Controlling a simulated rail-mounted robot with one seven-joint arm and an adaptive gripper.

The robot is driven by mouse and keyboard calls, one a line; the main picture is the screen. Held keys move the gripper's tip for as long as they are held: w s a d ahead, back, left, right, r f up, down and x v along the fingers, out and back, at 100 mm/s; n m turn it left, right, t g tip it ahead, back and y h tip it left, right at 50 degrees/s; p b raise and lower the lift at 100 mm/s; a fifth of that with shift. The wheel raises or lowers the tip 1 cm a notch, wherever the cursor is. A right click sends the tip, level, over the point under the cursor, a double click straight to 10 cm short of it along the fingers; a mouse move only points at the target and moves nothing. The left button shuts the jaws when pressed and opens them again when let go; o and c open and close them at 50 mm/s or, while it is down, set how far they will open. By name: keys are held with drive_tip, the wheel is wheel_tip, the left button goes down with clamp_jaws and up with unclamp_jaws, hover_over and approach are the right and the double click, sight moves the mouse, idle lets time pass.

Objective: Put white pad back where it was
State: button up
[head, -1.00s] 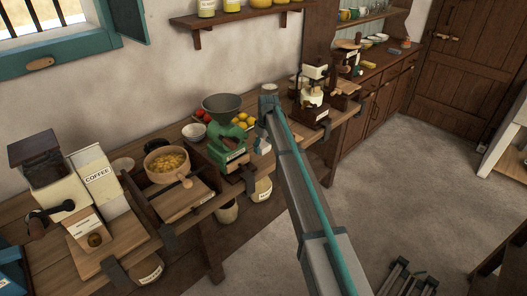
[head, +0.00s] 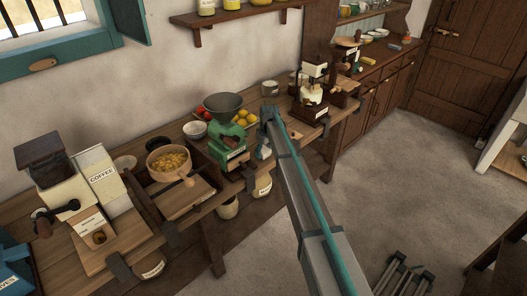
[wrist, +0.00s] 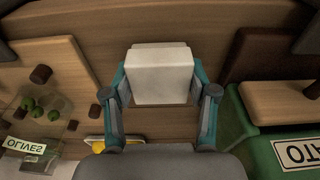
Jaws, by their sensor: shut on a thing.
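In the wrist view the white pad (wrist: 160,75) is a pale, thick block between the two teal-and-grey fingers of my gripper (wrist: 160,90), which is shut on it. Brown wooden bench top shows behind the pad; I cannot tell whether they touch. The pad cannot be made out clearly there.
In the head view, tomatoes and lemons (head: 243,117) lie behind the mill, and a black-and-cream press (head: 312,95) stands to the right.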

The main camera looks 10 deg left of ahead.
sight(266, 152)
drive_tip(key=shift+f, duration=0.15)
drive_tip(key=o, duration=1.1)
wheel_tip(266, 152, up, 12)
drive_tip(key=s+d+b, duration=0.1)
drive_tip(key=b, duration=0.3)
drive_tip(key=s+d+f+m+g, duration=0.1)
drive_tip(key=s+d+f+m, duration=0.1)
drive_tip(key=s+d+f, duration=0.65)
drive_tip(key=s+d+f+m+g+h, duration=0.1)
drive_tip(key=s+d+f+g, duration=0.15)
drive_tip(key=s+f, duration=1.1)
drive_tip(key=s+d+f+m, duration=0.2)
drive_tip(key=s+d+f, duration=0.5)
drive_tip(key=f, duration=0.6)
drive_tip(key=s+d+f+m+g, duration=0.1)
drive_tip(key=s+d+f, duration=0.1)
drive_tip(key=s, duration=1.2)
drive_tip(key=s+d+f+m+g, duration=0.2)
drive_tip(key=s+d+f, duration=0.1)
drive_tip(key=s, duration=1.2)
drive_tip(key=s+d+f+m+g, duration=0.1)
drive_tip(key=s+d+f+m, duration=0.1)
drive_tip(key=s, duration=1.2)
drive_tip(key=shift+s+d+f+g, duration=0.15)
drive_tip(key=shift+d+f+g, duration=0.1)
drive_tip(key=shift+d+f, duration=0.45)
